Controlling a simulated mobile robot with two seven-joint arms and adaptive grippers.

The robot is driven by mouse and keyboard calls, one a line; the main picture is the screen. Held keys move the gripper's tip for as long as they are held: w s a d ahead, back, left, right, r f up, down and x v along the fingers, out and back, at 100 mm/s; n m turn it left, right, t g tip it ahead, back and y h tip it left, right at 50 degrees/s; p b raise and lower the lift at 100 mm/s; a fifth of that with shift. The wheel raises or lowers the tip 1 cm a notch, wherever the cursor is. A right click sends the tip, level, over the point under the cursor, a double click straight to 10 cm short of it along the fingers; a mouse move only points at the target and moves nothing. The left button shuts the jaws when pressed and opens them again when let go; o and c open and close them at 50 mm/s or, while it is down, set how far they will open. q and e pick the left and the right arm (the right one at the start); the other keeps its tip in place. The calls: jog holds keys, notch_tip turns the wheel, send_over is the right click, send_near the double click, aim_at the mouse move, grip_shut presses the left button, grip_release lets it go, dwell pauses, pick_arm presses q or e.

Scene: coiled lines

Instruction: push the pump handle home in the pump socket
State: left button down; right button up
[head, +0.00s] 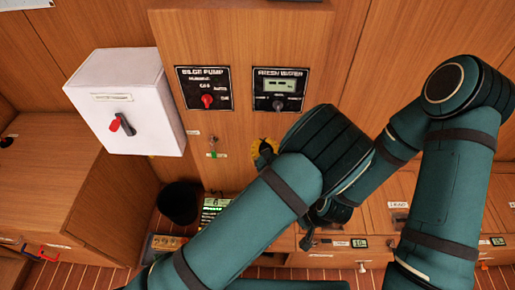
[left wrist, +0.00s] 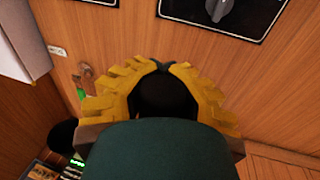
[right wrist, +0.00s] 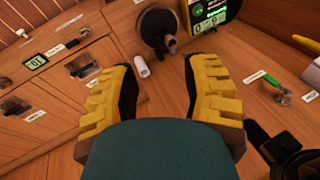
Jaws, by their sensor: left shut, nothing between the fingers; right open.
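My left gripper (head: 263,150) is shut in front of the wooden panel, below the fresh water panel. Its yellow fingertips meet in the left wrist view (left wrist: 165,67), with a dark gap behind them and bare wood beyond. My right gripper (right wrist: 158,68) is open and empty in the right wrist view. A black round fitting (right wrist: 155,25) with a protruding stub lies beyond its fingertips, apart from them. I cannot tell whether this is the pump socket with the handle. My left arm hides part of the panel in the head view, and no pump handle can be made out for sure.
A white box (head: 130,102) with a red-tipped lever stands at the left. The bilge pump panel (head: 203,88) and fresh water panel (head: 290,90) are above. A green-tagged item (head: 212,148) hangs on the wood. A black bin (head: 179,203) stands low. A small white cylinder (right wrist: 141,66) lies near my right fingers.

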pick_arm(q)
jog(key=shift+f+b, duration=2.15)
jog(key=shift+f, duration=0.7)
pick_arm(e)
jog(key=shift+s+a+f, duration=0.1)
jog(key=shift+s+f, duration=0.15)
jog(key=shift+f, duration=0.5)
jog(key=shift+s+d+f, duration=0.1)
jog(key=shift+s+f, duration=0.15)
jog(key=shift+f, duration=0.45)
jog(key=shift+s+a+f, duration=0.1)
jog(key=shift+s+f, duration=0.15)
jog(key=shift+f, duration=0.5)
pick_arm(q)
notch_tip(320, 180, down, 7)
jog(key=b, duration=0.4)
jog(key=shift+b, duration=0.4)
pick_arm(e)
jog(key=shift+f, duration=2.4)
pick_arm(q)
jog(key=shift+r, duration=0.15)
jog(key=c, duration=0.5)
grip_release()
jog(key=shift+c, duration=0.2)
notch_tip(320, 180, up, 7)
jog(key=p, duration=0.5)
pick_arm(e)
jog(key=shift+r, duration=2.75)
